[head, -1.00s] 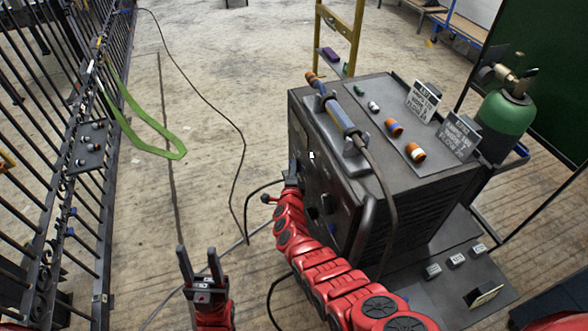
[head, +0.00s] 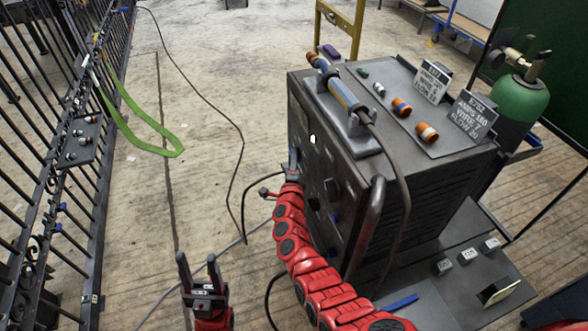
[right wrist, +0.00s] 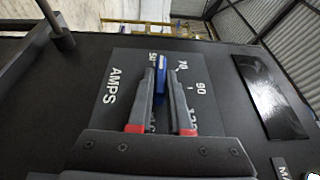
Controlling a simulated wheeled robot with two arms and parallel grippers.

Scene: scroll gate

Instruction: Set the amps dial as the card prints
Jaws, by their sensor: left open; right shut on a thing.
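The amps dial shows a blue pointer (right wrist: 160,72) in the right wrist view, beside the AMPS label and a printed scale. It lies close to the 50 mark; nearer numbers are partly hidden by the fingers. My right gripper (right wrist: 167,75) is shut on the dial, one finger on each side of the pointer. In the head view my right gripper (head: 293,160) is at the welder's (head: 330,150) front panel. The near card (head: 471,117) appears to read AMPS 180, WIRE 7, FLOW 20; the far card (head: 432,82) is less legible. My left gripper (head: 200,278) is open and empty.
A torch (head: 340,92) and several coloured cylinders lie on the welder's top. Other black knobs (head: 332,188) stick out of its front panel. A green gas bottle (head: 520,103) stands behind. Railings (head: 60,190) run along the left, with cables on the floor between.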

